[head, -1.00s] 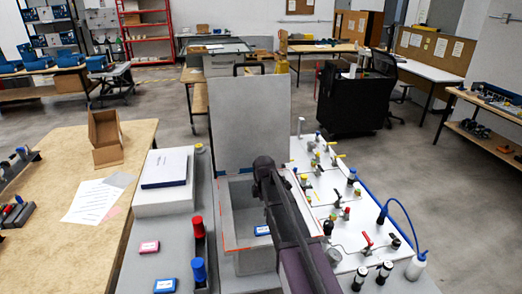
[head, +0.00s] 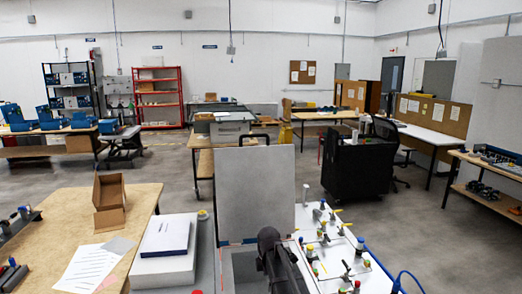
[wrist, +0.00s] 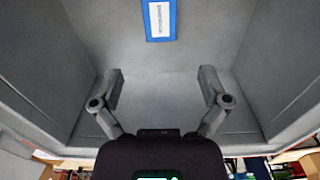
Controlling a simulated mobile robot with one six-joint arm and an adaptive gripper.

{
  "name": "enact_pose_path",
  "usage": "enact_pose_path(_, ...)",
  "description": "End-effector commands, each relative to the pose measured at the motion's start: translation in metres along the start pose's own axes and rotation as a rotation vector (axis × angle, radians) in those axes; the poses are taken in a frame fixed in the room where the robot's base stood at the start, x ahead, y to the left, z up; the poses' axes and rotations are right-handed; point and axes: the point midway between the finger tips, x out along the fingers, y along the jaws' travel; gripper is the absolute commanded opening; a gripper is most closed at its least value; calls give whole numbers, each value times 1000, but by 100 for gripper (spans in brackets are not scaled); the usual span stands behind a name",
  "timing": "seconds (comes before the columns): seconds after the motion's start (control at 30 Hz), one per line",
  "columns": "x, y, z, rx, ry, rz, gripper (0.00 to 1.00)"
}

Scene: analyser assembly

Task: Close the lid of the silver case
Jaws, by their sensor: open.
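The silver case is a grey open box, and its grey lid (head: 255,195) stands upright at the back with a dark handle on top. In the head view only part of the case's inside (head: 240,268) shows, at the bottom edge, behind my dark arm. The wrist view looks into the case's grey interior (wrist: 215,30), where a blue-edged white label (wrist: 161,20) lies. My gripper (wrist: 163,82) is open and empty, its two fingers apart over the interior. Its fingertips are not clear in the head view.
A white panel with valves and knobs (head: 330,240) stands close right of the case. A white box with a book on it (head: 165,236) stands to the left, beside a wooden table (head: 60,212) with an open carton (head: 110,200). The space above the lid is clear.

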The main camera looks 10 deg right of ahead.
Motion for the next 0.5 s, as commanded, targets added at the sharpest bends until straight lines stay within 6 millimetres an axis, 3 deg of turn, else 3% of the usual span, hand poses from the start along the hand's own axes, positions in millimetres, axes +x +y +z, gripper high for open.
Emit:
enact_pose_path(0.03,0,-1,0,3,0,0,67)
enact_pose_path(0.27,-8,-15,0,88,0,0,0)
enact_pose_path(0.5,-29,-53,1,353,0,0,0)
